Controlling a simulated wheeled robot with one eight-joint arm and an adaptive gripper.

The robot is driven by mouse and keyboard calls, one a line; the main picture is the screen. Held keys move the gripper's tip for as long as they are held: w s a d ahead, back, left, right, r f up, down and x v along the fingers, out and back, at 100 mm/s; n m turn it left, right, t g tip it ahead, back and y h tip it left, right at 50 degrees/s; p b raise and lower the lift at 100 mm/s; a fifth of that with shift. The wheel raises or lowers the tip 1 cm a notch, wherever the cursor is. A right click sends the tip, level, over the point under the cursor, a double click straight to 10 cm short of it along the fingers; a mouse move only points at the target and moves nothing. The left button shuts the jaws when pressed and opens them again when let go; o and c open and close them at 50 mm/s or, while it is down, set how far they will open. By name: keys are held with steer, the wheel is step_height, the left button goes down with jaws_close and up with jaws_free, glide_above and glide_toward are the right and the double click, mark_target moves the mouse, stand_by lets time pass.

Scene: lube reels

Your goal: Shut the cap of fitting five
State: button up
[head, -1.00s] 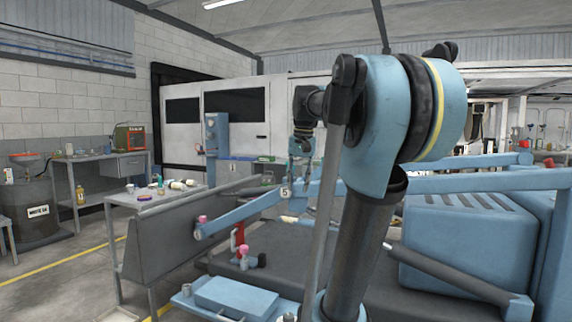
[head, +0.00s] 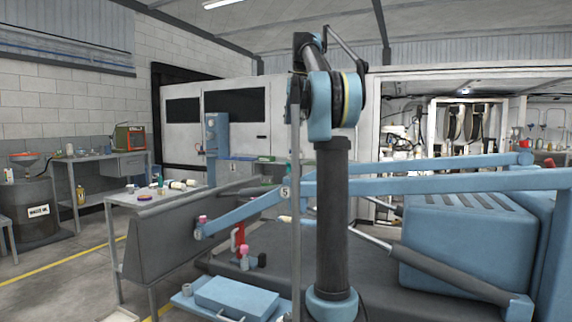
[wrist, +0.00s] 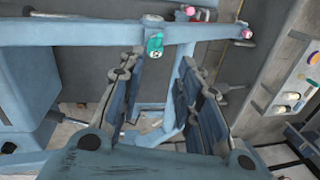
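The round tag marked 5 (head: 285,192) sits on the blue boom in the head view, left of my arm's post. A small teal part (head: 289,169) shows just above it, partly hidden by a thin upright rod. In the wrist view a teal fitting (wrist: 154,44) stands on the blue beam, with a pale round tag at its lower edge. I cannot tell its cap's exact angle. My gripper (wrist: 158,65) is open and empty, its fingers either side of the view and the teal fitting beyond them. My gripper is not clearly visible in the head view.
Pink-capped fittings sit at the boom's left end (head: 203,219) and lower down by a red part (head: 239,237). A grey bench (head: 125,200) with small items stands left. A large blue box (head: 455,240) is at right. Blue beams cross the middle.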

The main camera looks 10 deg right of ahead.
mark_target(290, 167)
steer(key=f, duration=0.5)
steer(key=w+a+f, duration=0.1)
steer(key=f, duration=0.5)
steer(key=w+a+f, duration=0.1)
steer(key=f, duration=0.5)
steer(key=shift+a, duration=0.1)
jaws_close()
